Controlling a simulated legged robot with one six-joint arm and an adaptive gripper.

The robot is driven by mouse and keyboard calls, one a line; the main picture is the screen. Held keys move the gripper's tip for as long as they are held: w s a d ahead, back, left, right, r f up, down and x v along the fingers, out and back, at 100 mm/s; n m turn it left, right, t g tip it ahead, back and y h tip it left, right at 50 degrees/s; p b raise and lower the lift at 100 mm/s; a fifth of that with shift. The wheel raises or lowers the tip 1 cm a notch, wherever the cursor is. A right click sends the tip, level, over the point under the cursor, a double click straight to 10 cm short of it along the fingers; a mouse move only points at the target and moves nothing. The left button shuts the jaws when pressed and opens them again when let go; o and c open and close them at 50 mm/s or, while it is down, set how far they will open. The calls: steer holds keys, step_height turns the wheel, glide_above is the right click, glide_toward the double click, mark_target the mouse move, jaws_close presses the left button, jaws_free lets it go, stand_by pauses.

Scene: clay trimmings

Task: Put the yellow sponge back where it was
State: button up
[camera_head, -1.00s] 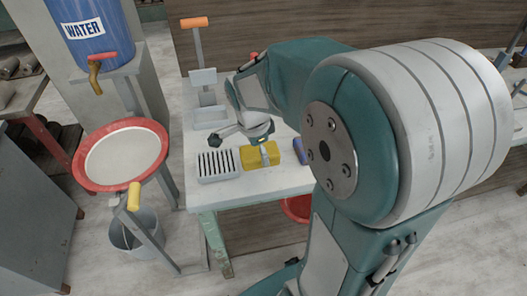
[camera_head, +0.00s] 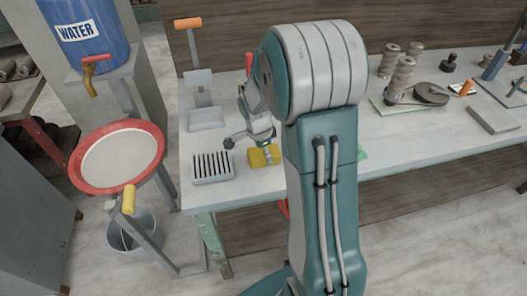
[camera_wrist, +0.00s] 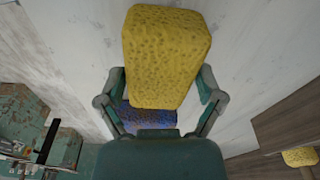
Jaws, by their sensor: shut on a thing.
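The yellow sponge (camera_head: 258,157) is at the table's left end, just right of the slotted grey dish (camera_head: 212,168) in the head view, with a small gap between them. My gripper (camera_head: 266,150) is shut on it; a finger crosses the sponge's near side. In the wrist view the sponge (camera_wrist: 165,50) stands out beyond the two fingers, pitted and large. A blue, porous block (camera_wrist: 146,117) shows partly below it between the fingers. I cannot tell whether the sponge touches the tabletop.
A grey tray with an orange-handled post (camera_head: 207,118) stands behind the dish. A red-rimmed basin (camera_head: 75,172) and a blue water barrel (camera_head: 82,35) are to the left. Stacked spools (camera_head: 400,78) stand further right. My arm hides the table's middle.

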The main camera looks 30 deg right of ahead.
steer(key=o, duration=0.6)
steer(key=shift+a+f, duration=0.1)
steer(key=shift+o, duration=0.6)
steer(key=shift+a, duration=0.1)
